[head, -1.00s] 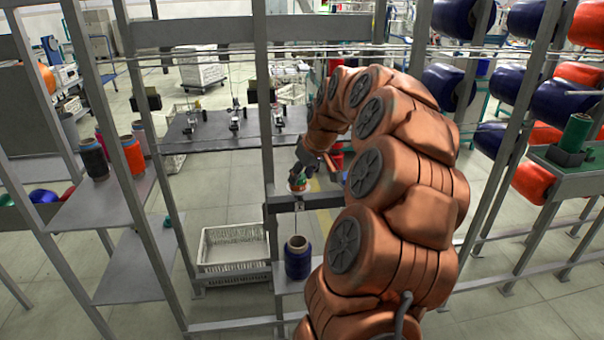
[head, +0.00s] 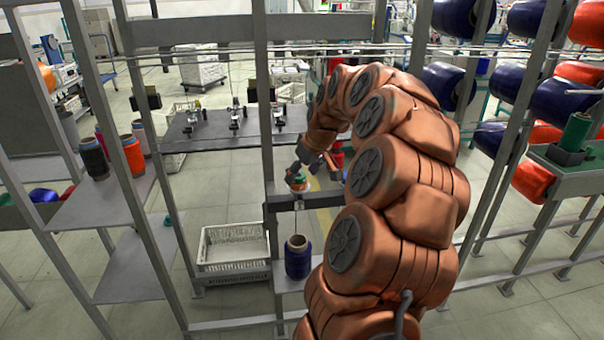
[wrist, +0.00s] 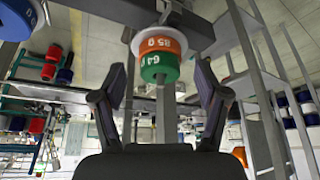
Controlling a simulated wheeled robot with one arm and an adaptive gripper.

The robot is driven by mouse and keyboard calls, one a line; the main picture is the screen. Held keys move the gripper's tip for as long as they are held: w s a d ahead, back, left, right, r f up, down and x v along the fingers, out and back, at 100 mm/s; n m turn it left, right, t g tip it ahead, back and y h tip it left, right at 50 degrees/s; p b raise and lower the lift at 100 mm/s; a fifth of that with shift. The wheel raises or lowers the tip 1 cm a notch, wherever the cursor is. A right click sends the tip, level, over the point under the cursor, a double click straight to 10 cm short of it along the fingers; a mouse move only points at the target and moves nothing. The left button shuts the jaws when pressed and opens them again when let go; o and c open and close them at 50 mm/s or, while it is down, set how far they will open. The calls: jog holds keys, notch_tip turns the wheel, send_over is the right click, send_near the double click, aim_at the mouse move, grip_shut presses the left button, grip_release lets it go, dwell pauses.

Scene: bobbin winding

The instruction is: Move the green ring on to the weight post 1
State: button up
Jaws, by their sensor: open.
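The green ring (wrist: 160,68), marked 64, sits on a post (wrist: 160,105) stacked against an orange ring (wrist: 158,45) marked 85 g, with a white disc (wrist: 160,20) behind them. The stack also shows small in the head view, where the green ring (head: 299,179) is uppermost. My gripper (wrist: 160,76) is open, one finger on either side of the post just by the green ring. Neither finger appears to touch the ring. In the head view my gripper (head: 314,178) is partly covered by my arm. I cannot tell which post is weight post 1.
A blue bobbin (head: 298,258) stands on a low shelf just in front of the stack. Grey frame uprights (head: 264,130) rise close by on the left. A white crate (head: 233,246) sits lower left. A grey table (head: 210,137) with several small posts stands behind.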

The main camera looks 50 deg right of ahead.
jog(key=v, duration=1.2)
jog(key=shift+w+a, duration=0.15)
jog(key=s+a+f+n+g+y+p, duration=0.1)
jog(key=s+a+f+g, duration=0.1)
jog(key=a, duration=1.1)
jog(key=s+a+f+n+g+y+p, duration=0.1)
jog(key=s+a+f, duration=0.1)
jog(key=a, duration=1)
jog(key=s+a+f+g, duration=0.1)
jog(key=s+a+f, duration=0.1)
jog(key=s, duration=0.4)
jog(key=s+a+f+g+h+p, duration=0.1)
jog(key=s+a+f, duration=0.2)
jog(key=s+a, duration=0.2)
jog(key=s+a+f+g+p, duration=0.1)
jog(key=s+a+f+g, duration=0.1)
jog(key=s, duration=0.6)
jog(key=shift+s+a+f+m, duration=0.3)
jog(key=shift+a+f, duration=0.45)
jog(key=shift+a, duration=0.4)
jog(key=shift+c, duration=0.5)
